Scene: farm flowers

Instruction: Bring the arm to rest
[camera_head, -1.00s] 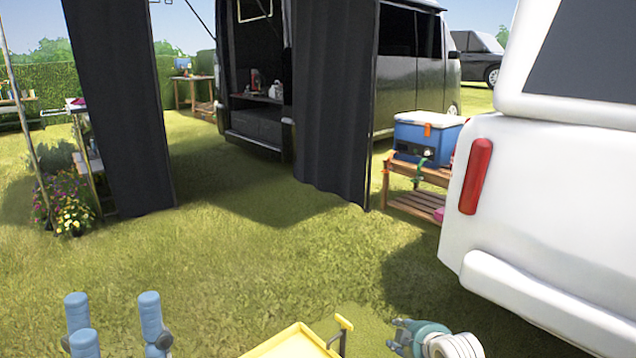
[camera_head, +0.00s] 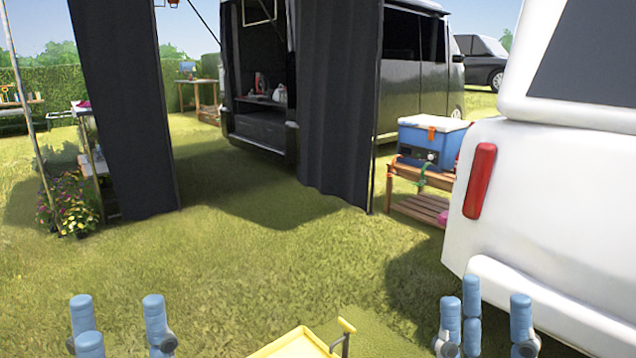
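My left gripper (camera_head: 119,304) is at the bottom left, its blue fingers pointing up and standing apart. It is open with nothing between the fingers. My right gripper (camera_head: 488,303) is at the bottom right, its blue fingers also upright and apart. It is open and empty. Both arms below the grippers are cut off by the bottom edge of the view.
A yellow tray or cart top (camera_head: 297,346) with a yellow handle lies between the grippers. A white vehicle (camera_head: 545,215) fills the right side. A blue cooler (camera_head: 430,140) stands on a wooden bench (camera_head: 420,205). Dark curtains (camera_head: 335,110) hang ahead; open grass (camera_head: 260,260) lies before them.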

